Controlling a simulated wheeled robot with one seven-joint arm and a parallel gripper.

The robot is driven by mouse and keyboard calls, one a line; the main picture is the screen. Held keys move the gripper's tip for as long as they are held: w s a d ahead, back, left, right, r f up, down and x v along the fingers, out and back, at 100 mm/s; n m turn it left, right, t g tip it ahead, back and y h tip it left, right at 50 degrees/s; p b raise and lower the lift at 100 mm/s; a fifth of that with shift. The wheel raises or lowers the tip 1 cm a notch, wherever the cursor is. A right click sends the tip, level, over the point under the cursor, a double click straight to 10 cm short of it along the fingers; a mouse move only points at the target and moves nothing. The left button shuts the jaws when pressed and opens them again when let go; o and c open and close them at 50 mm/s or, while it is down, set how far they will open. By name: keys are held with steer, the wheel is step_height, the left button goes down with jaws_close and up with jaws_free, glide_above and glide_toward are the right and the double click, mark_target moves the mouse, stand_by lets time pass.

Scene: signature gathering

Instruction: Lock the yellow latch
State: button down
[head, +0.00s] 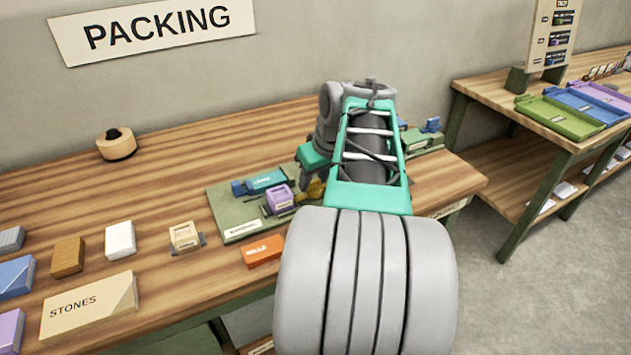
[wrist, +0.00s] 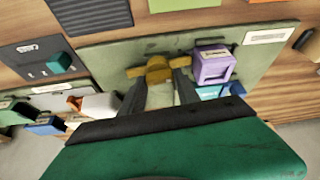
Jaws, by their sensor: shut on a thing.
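The yellow latch (head: 313,191) is on the right part of a green board (head: 222,205), partly hidden behind my arm. In the wrist view the yellow latch (wrist: 158,68) is a bar with a raised middle, between my fingertips. My gripper (wrist: 159,82) is shut on that middle part. In the head view my arm covers most of the gripper and its fingertips. I cannot tell from these frames whether the latch is locked.
A purple block-like piece (head: 279,199) and a teal piece (head: 265,182) sit on the same board, close to the latch. The purple piece (wrist: 212,66) is just right of my fingers in the wrist view. An orange block (head: 262,251) lies in front of the board.

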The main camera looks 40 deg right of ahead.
steer(key=shift+m, duration=0.6)
steer(key=shift+h, duration=0.3)
steer(key=c, duration=0.9)
jaws_free()
steer(key=shift+r, duration=0.15)
steer(key=p+v, duration=0.1)
steer(key=v, duration=0.6)
steer(key=shift+s+a+r, duration=0.1)
steer(key=shift+r, duration=0.2)
